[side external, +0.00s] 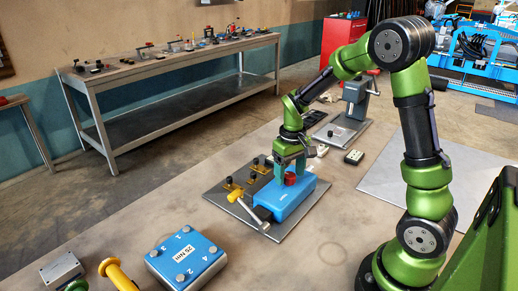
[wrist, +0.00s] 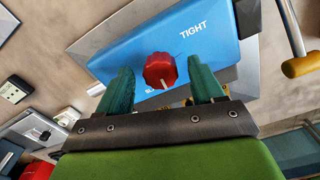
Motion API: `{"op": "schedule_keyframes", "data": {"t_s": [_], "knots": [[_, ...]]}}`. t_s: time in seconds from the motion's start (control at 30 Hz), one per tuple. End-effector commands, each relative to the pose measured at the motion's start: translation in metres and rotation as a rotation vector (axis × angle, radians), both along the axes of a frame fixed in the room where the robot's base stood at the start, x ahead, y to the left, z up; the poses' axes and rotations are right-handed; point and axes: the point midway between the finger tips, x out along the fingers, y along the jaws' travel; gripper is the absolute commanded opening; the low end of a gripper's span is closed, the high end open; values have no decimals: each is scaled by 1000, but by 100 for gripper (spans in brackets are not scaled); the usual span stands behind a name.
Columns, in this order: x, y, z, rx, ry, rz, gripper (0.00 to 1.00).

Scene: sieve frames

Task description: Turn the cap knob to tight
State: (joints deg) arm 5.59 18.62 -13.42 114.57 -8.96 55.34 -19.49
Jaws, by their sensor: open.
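The red cap knob (wrist: 159,71) sits on the blue box (wrist: 185,38), which carries a white "TIGHT" label in the wrist view. A white mark on the knob's edge points toward the lower label, which is partly hidden. My gripper (wrist: 163,85) is open, with one green finger on each side of the knob and visible space between them. In the side view my gripper (side external: 291,163) is over the blue box (side external: 285,201), by the red knob (side external: 290,179). I cannot tell whether a finger touches the knob.
The box stands on a grey metal plate (side external: 222,196) with yellow clamps (side external: 262,166) and a yellow-handled lever (side external: 236,196). A grey vise-like fixture (side external: 352,105) stands behind. Bare tabletop (side external: 325,235) lies to the right.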

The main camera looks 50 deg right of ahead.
Motion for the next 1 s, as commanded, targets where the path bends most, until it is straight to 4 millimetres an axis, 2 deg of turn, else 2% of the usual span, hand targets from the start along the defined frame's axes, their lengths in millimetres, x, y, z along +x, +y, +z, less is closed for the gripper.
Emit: {"op": "schedule_keyframes", "data": {"t_s": [0.27, 0.63, 1.0], "knots": [[0, 0, -2, 1, 0, 0, 67], [0, 0, -1, 0, 0, 0, 12], [0, 0, -1, 1, 0, -63, 11]]}}
